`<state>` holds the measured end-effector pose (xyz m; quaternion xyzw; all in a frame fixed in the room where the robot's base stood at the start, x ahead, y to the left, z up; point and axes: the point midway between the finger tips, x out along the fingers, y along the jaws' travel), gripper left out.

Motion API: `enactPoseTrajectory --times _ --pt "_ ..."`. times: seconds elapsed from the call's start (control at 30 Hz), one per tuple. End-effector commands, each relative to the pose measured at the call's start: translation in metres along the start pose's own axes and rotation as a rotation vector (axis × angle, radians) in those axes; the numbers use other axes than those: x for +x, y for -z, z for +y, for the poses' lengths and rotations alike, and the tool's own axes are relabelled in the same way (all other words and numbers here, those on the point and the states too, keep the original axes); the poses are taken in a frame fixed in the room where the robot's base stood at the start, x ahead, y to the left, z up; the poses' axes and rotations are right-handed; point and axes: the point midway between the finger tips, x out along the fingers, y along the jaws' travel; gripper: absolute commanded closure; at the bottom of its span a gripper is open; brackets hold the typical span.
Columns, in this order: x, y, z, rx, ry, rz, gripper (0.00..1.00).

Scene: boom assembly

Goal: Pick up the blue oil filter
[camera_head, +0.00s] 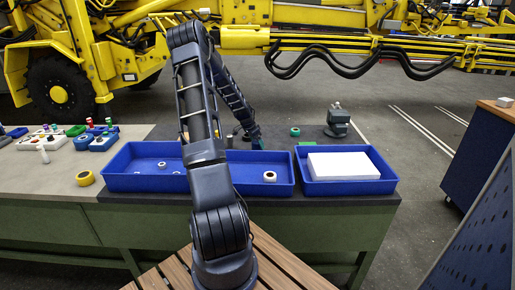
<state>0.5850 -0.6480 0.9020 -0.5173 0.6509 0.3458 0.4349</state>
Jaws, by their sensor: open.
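My arm reaches forward over the workbench, and my gripper (254,136) is at its far end, just behind the long blue tray. The gripper is small in this view. A small blue shape shows at the gripper's tip. I cannot tell whether it is the blue oil filter or part of the gripper. No other thing in view can be clearly made out as the oil filter. My gripper is open.
The long blue tray (120,181) holds a few small white rings. The right blue tray (385,186) holds a white block (343,165). A green ring (295,131) and a grey vise-like fixture (338,120) stand behind. A yellow roll (85,178) lies left.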

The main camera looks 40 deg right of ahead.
Motion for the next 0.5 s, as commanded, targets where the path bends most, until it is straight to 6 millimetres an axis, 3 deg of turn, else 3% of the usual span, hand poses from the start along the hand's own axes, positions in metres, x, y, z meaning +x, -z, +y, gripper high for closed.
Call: enactPoseTrajectory --times 0.2,0.47,0.5 --pt "0.030 0.001 0.001 0.000 0.000 0.000 0.14" --pt "0.035 0.000 0.000 -0.001 0.001 0.000 0.14" --pt "0.035 0.000 0.000 -0.001 0.001 0.000 0.18"
